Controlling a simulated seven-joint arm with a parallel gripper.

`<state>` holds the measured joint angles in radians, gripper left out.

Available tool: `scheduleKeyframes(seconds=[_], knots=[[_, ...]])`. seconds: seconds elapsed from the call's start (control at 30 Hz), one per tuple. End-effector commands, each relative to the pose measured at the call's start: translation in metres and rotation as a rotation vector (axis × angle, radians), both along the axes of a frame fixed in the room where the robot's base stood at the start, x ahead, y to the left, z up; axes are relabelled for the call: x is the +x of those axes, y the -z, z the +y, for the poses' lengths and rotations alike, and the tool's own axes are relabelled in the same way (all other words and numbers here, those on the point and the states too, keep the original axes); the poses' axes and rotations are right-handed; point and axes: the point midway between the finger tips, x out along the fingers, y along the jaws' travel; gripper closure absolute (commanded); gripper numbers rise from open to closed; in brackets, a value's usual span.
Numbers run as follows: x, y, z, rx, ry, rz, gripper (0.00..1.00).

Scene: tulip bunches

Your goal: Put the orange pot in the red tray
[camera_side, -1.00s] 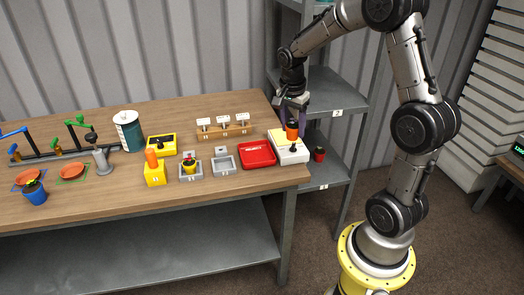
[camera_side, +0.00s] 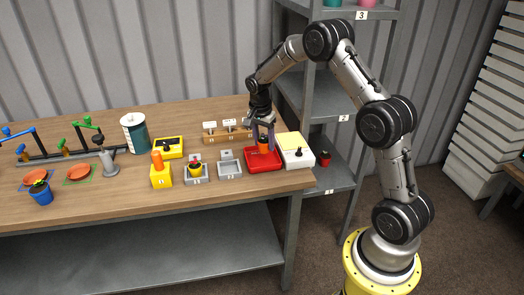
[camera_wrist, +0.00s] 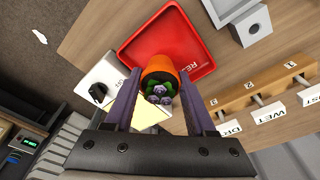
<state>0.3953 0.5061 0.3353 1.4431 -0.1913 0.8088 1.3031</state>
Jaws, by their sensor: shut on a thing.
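The orange pot (camera_side: 263,147) is held between the purple fingers of my gripper (camera_side: 263,137), over the red tray (camera_side: 248,167) in the side view. In the wrist view the orange pot (camera_wrist: 161,68) shows from above with dark green and purple plant tops in it, between the two fingers of my gripper (camera_wrist: 160,90). The red tray (camera_wrist: 150,35) lies just beyond the pot there. I cannot tell whether the pot's base touches the tray floor.
A white device (camera_side: 298,158) with a black knob stands right of the tray. A wooden rack with white tags (camera_side: 229,123) is behind. A red pot (camera_side: 324,158) stands on the shelf (camera_side: 340,174).

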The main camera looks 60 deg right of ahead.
Motion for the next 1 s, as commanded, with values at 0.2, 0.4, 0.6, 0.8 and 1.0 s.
scheduleKeyframes(seconds=[0.2,0.4,0.6,0.8,1.0], knots=[[0.009,0.011,-0.005,-0.001,0.001,-0.001,1.00],[0.012,0.035,-0.006,0.001,0.000,0.003,1.00],[0.013,0.047,-0.007,0.000,0.001,-0.001,1.00],[0.012,0.047,-0.006,0.000,0.001,0.000,1.00],[0.012,0.050,-0.006,0.000,0.001,0.000,0.26]])
